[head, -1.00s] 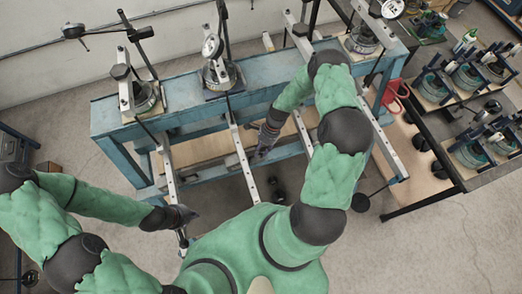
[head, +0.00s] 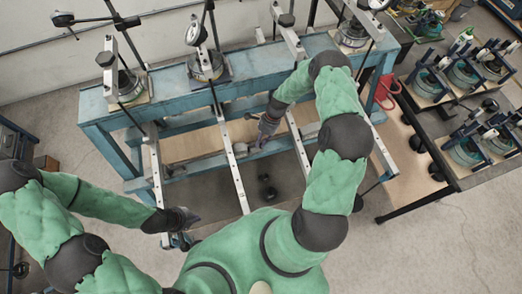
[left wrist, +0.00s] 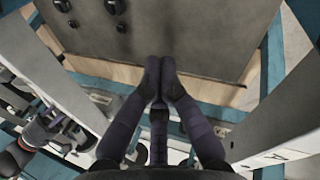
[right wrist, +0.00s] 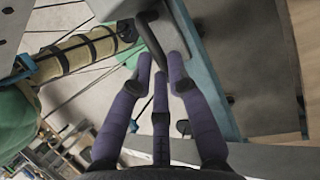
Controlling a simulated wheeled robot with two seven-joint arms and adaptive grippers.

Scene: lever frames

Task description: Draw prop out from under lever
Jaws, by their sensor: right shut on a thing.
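Several long grey metal levers (head: 230,160) run from the blue frame (head: 170,103) towards me. My right gripper (head: 262,143) is beside the second lever from the left, over the frame's inner rail. In the right wrist view, its purple fingers (right wrist: 161,68) are around a black handle (right wrist: 153,40) on a grey piece (right wrist: 183,38), which seems to be the prop. The rest of it is hidden or hard to make out. My left gripper (head: 190,216) is near the front end of the leftmost lever. Its fingertips (left wrist: 159,68) are together with nothing visible between them.
Dial gauges (head: 205,65) on posts stand along the back of the frame. A dark side table (head: 440,140) with several round fixtures stands at the right. A red-handled item (head: 388,90) is beside the frame's right end. Floor is free at the lower right.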

